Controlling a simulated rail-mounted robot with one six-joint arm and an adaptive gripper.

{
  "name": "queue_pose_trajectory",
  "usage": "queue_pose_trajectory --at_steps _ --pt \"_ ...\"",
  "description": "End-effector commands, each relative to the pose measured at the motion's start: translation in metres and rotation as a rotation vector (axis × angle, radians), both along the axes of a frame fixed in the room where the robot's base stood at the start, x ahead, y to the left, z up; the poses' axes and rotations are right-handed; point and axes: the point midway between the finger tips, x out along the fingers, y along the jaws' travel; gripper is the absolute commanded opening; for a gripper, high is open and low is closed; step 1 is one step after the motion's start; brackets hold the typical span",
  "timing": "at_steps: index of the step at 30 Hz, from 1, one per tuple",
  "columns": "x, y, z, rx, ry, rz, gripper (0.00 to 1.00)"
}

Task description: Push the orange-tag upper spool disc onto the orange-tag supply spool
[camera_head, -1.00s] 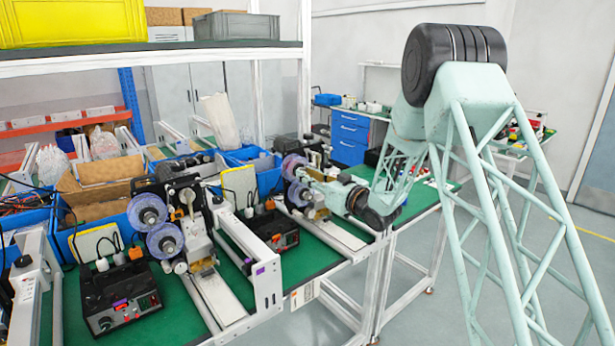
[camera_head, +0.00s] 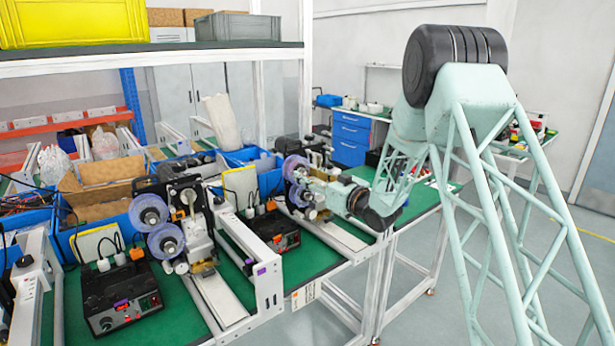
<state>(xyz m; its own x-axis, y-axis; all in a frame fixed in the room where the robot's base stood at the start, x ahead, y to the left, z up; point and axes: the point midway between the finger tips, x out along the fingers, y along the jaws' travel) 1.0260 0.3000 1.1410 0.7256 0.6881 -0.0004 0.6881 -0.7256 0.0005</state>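The coder at the middle right has an upper spool disc (camera_head: 294,166), clear and purplish, with a lower spool (camera_head: 300,195) just below it. My gripper (camera_head: 314,181) is at this coder, close to the right side of the discs. It is small and partly lost among the coder's parts, so I cannot tell whether its fingers are open or shut, or whether they touch the disc. The gap between the upper disc and its spool is too small to judge. I cannot clearly see an orange tag on this coder.
A nearer coder has an upper disc (camera_head: 148,211) and lower disc (camera_head: 165,241), with a purple tag (camera_head: 261,270) on its white frame. Black control boxes (camera_head: 119,297) and blue bins (camera_head: 62,240) crowd the green bench. A shelf (camera_head: 150,60) hangs above. Open floor lies front right.

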Motion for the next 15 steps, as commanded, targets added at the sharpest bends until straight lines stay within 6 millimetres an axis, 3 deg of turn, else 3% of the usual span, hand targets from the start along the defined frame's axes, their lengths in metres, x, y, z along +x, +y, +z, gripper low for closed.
queue_pose_trajectory --at_steps 8,15 --pt "-0.011 -0.011 0.000 -0.001 0.001 -0.001 0.34" --pt "-0.032 -0.033 0.000 -0.001 0.002 -0.002 0.34"
